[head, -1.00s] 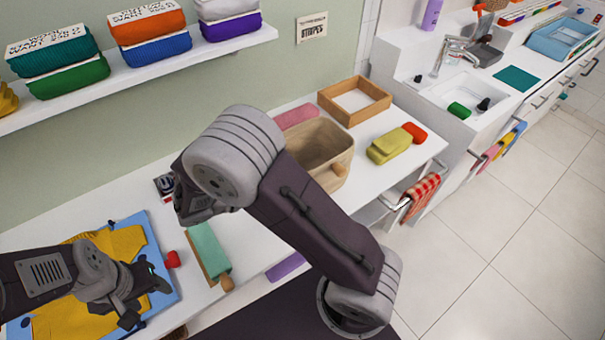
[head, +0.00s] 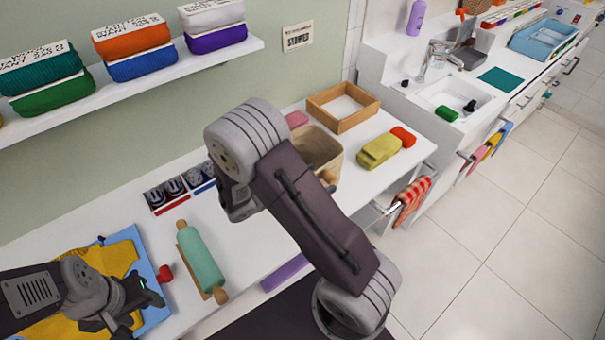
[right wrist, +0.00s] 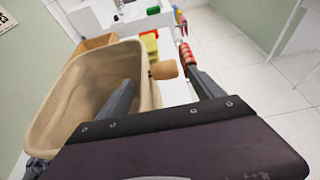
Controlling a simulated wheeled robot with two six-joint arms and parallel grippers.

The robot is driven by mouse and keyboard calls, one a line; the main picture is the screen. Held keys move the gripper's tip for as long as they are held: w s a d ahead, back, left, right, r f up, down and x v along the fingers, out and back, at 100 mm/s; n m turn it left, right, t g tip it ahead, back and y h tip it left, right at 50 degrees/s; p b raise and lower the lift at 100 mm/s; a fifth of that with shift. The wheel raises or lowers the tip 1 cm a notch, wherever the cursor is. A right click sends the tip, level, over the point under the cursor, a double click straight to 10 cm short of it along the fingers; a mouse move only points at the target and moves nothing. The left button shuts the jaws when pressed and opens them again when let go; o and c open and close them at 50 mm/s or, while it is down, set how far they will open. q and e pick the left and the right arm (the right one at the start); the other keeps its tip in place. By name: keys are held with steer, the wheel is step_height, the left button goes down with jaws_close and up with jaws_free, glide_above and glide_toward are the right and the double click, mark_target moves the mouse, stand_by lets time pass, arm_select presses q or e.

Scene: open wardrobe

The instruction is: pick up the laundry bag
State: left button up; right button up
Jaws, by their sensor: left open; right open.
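The laundry bag (head: 322,149) is a beige, open-topped, tub-like container with a wooden knob on its side. It stands on the white counter, partly hidden behind my right arm in the head view. In the right wrist view the bag (right wrist: 78,83) fills the left side. My right gripper (right wrist: 160,82) is open there, with its left finger over the bag's opening and its right finger outside, beyond the near wall. Contact cannot be told. In the head view the right fingers are hidden. My left gripper (head: 150,298) is open and empty above a blue board with yellow cloth.
A wooden frame tray (head: 342,106), yellow bundle (head: 379,150) and red item (head: 403,137) lie beyond the bag. A green rolling pin (head: 201,258) and small compartment tray (head: 166,195) lie left of my right arm. A shelf (head: 190,68) of folded cloths runs above.

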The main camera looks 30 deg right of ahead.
steer(key=shift+d+f, duration=0.1)
steer(key=shift+d, duration=0.15)
steer(key=shift+a, duration=0.15)
steer(key=c, duration=0.7)
jaws_close()
